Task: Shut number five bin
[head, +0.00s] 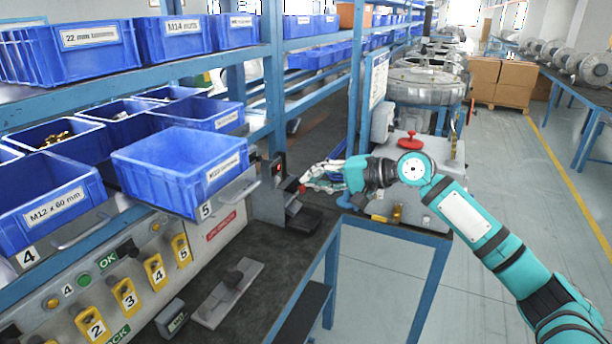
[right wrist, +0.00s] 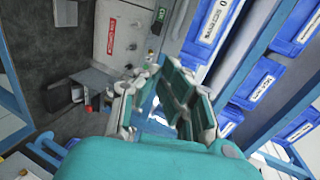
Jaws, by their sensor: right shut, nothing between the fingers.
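The number five bin (head: 180,175) is a blue, open-topped bin on the lower rack in the head view. My left gripper is not in view.
The number 4 bin (head: 48,195) also sticks out at the left. Yellow numbered tags (head: 124,297) and buttons line the panel below. A blue post (head: 273,75) stands behind bin five.

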